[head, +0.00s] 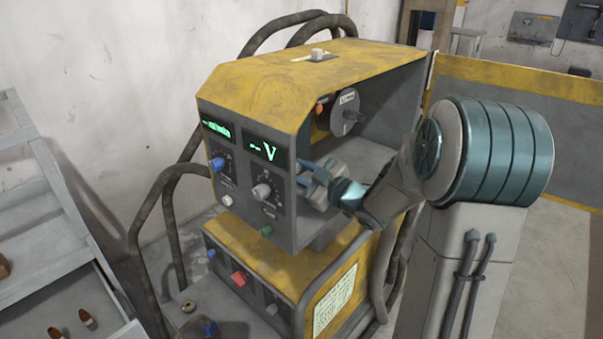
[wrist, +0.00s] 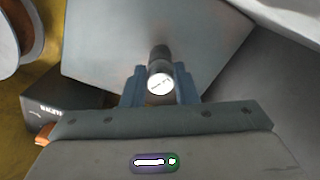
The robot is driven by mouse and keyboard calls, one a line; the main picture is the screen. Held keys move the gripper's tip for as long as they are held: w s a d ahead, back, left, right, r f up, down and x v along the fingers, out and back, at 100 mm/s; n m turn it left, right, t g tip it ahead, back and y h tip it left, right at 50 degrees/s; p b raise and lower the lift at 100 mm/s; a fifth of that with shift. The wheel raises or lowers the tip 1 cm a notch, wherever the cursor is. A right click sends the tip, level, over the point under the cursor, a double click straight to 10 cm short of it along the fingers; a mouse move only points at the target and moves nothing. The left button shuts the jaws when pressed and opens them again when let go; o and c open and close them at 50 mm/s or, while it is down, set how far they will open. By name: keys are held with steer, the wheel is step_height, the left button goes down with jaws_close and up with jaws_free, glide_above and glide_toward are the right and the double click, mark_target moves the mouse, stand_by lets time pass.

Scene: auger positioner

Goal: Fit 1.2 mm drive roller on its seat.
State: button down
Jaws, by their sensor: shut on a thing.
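My gripper (head: 318,185) is at the open side of the welding wire-feeder housing (head: 375,62), near its front panel. In the wrist view its blue fingers (wrist: 160,88) are shut on a small metal cylinder (wrist: 159,82) with a bright round end face and a darker body. The mark on its face is too small to read; I cannot tell for sure that it is the 1.2 mm drive roller. A grey disc (head: 344,112) with a small label and a dark hub sits inside the housing, above and behind my gripper. I cannot pick out the roller seat.
The front panel has knobs and displays (head: 262,150). A lower yellow unit (head: 270,265) stands below, with thick hoses (head: 145,235) beside it. A dark box with lettering (wrist: 52,112) is left of the fingers in the wrist view. A grey shelf (head: 45,215) holds small brown pieces.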

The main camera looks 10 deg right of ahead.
steer(key=c, duration=1.1)
jaws_free()
steer(key=shift+o, duration=0.2)
steer(key=v, duration=1.4)
steer(key=shift+b, duration=0.4)
steer(key=shift+r, duration=0.1)
